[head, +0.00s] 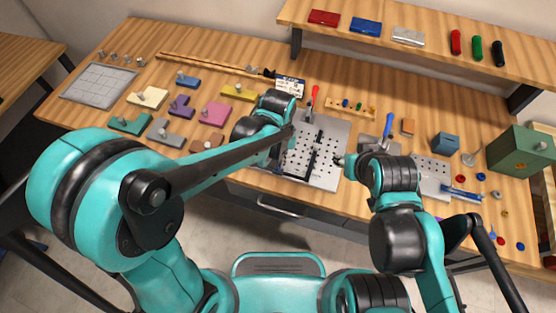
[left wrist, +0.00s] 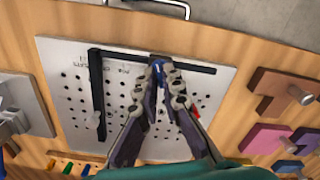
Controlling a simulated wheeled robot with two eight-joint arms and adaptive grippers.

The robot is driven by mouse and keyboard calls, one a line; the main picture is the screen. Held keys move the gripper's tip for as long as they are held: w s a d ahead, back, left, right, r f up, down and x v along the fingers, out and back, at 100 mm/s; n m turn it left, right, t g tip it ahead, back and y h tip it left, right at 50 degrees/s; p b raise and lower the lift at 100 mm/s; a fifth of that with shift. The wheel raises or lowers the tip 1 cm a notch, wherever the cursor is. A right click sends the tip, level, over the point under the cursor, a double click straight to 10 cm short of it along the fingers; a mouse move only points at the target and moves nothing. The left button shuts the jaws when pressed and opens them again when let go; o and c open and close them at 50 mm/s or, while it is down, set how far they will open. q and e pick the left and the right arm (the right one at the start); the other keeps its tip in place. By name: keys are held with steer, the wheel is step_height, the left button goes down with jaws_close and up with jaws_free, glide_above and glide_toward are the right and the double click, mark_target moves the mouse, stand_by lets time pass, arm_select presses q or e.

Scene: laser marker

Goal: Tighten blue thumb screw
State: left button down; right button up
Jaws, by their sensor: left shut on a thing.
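The perforated metal plate (head: 325,172) lies near the front of the bench, with black fence bars on it. In the left wrist view, two black bars (left wrist: 97,88) meet the plate's front and one side. My left gripper (left wrist: 161,68) is shut at the front bar, its fingertips together around a small blue piece, the blue thumb screw (left wrist: 157,60), mostly hidden by the fingers. In the head view my left gripper (head: 282,158) is at the plate's left edge, largely hidden by its arm. My right gripper (head: 342,160) is near the plate's right edge; its jaws are too small to read.
A red-handled clamp (head: 314,98) stands behind the plate and a blue-handled one (head: 388,125) to the right. Colored blocks (head: 213,115) lie to the left. A green box (head: 522,150) stands at the far right. A raised shelf (head: 430,48) runs along the back.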

arm_select(q)
steer(key=m, duration=0.5)
steer(key=shift+m, duration=0.3)
steer(key=m, duration=0.4)
steer(key=shift+m, duration=0.3)
steer(key=c, duration=1.7)
jaws_free()
step_height(320, 180, up, 12)
